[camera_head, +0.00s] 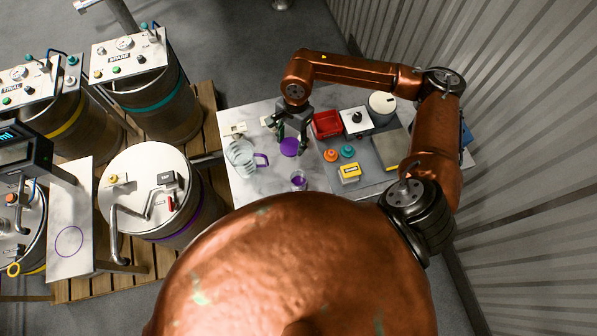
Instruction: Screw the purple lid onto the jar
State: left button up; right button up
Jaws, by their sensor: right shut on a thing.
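The purple lid (289,147) shows as a round disc just below the fingertips of my right gripper (291,138). The right gripper points down over the pale worktop and is shut on the lid. A small clear jar (298,182) with purple in it stands on the worktop, nearer to me than the lid and slightly to its right. The lid is apart from the jar in the picture; its height above the worktop is hard to tell. My left gripper is out of view.
A clear jug (241,154) with a purple handle stands left of the lid. Drums on a pallet (207,100) stand further left.

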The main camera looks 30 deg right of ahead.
jog(key=r+n, duration=0.1)
jog(key=n, duration=0.2)
jog(key=r+n, duration=0.2)
jog(key=n, duration=0.1)
jog(key=r+n+g+h, duration=0.1)
jog(key=n, duration=0.2)
jog(key=shift+a+r+n, duration=0.15)
jog(key=shift+a+n, duration=0.1)
jog(key=shift+n, duration=0.15)
jog(key=n, duration=0.1)
jog(key=r+n, duration=0.1)
jog(key=n, duration=0.1)
jog(key=shift+s+r+h, duration=0.15)
jog(key=shift+r+h, duration=0.1)
jog(key=shift+h, duration=0.05)
